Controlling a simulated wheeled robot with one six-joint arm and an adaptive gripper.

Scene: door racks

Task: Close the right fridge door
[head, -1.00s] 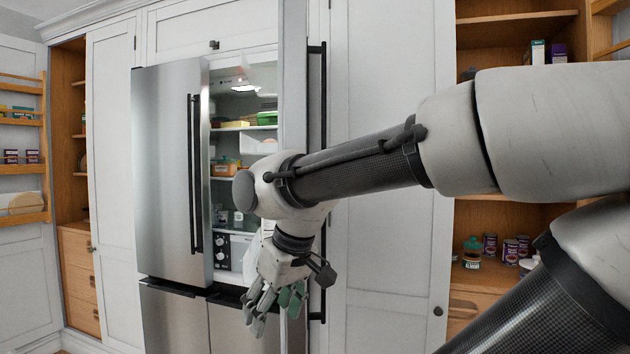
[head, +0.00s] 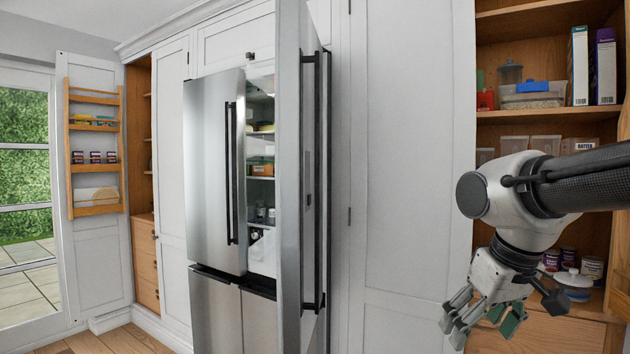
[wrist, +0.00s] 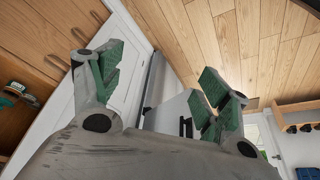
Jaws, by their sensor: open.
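The right fridge door (head: 288,190) stands open in the head view, seen nearly edge-on, with its long black handle (head: 318,180) on the right side. The left fridge door (head: 205,165) looks shut. A strip of lit shelves (head: 262,165) shows between the two doors. My gripper (head: 482,325) is open and empty, well to the right of the right door and not touching it. In the wrist view my gripper's green-padded fingers (wrist: 158,85) are spread apart, with a grey metal surface, seemingly the fridge, between them in the distance.
White cupboard panels (head: 410,180) stand between the fridge and my gripper. An open wooden cupboard (head: 550,22) with jars and boxes is behind my arm at the right. A door rack (head: 95,200) hangs open at the far left. Wooden floor (wrist: 235,45) shows free in the wrist view.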

